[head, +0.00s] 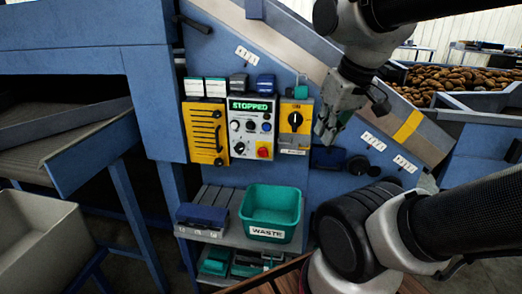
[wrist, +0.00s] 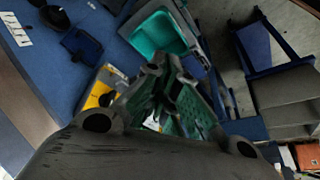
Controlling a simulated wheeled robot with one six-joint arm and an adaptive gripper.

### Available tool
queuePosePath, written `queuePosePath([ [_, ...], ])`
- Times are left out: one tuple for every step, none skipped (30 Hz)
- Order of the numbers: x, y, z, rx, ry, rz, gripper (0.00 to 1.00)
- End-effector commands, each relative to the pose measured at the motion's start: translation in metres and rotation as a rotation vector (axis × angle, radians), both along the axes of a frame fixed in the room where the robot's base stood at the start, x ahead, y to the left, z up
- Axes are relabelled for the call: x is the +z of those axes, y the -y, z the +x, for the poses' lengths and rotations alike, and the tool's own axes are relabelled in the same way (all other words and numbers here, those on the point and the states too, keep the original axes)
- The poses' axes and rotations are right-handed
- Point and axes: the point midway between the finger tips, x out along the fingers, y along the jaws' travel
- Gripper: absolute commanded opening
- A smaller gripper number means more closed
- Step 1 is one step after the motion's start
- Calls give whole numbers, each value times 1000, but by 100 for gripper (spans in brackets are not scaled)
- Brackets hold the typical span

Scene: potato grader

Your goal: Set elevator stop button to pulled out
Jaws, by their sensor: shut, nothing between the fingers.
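A control panel (head: 250,108) on the blue machine front has a green display reading STOPPED, with knobs and buttons below it. A red button (head: 264,152) on a yellow square sits at its lower right; it looks like the stop button. I cannot tell whether it is pushed in or pulled out. My gripper (head: 325,135) is shut and empty, to the right of the panel and apart from the red button. In the wrist view my gripper's fingers (wrist: 168,110) hide much of what lies behind them, and I cannot make out the red button there.
A yellow plate with slots (head: 205,145) is left of the panel; a yellow box with a black rotary switch (head: 295,118) stands between panel and gripper. Below, a shelf holds a teal WASTE bin (head: 270,208) and a blue box (head: 202,215). Potatoes (head: 465,79) lie at right.

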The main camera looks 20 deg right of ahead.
Motion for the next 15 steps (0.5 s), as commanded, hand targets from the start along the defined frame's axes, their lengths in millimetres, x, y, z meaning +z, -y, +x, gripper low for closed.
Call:
queuePosePath([
  [0,0,0,0,0,0,0],
  [0,0,0,0,0,0,0],
  [0,0,0,0,0,0,0],
  [0,0,0,0,0,0,0],
  [0,0,0,0,0,0,0],
  [0,0,0,0,0,0,0],
  [0,0,0,0,0,0,0],
  [0,0,0,0,0,0,0],
  [0,0,0,0,0,0,0],
  [0,0,0,0,0,0,0],
  [0,0,0,0,0,0,0],
  [0,0,0,0,0,0,0],
  [0,0,0,0,0,0,0],
  [0,0,0,0,0,0,0],
  [0,0,0,0,0,0,4],
])
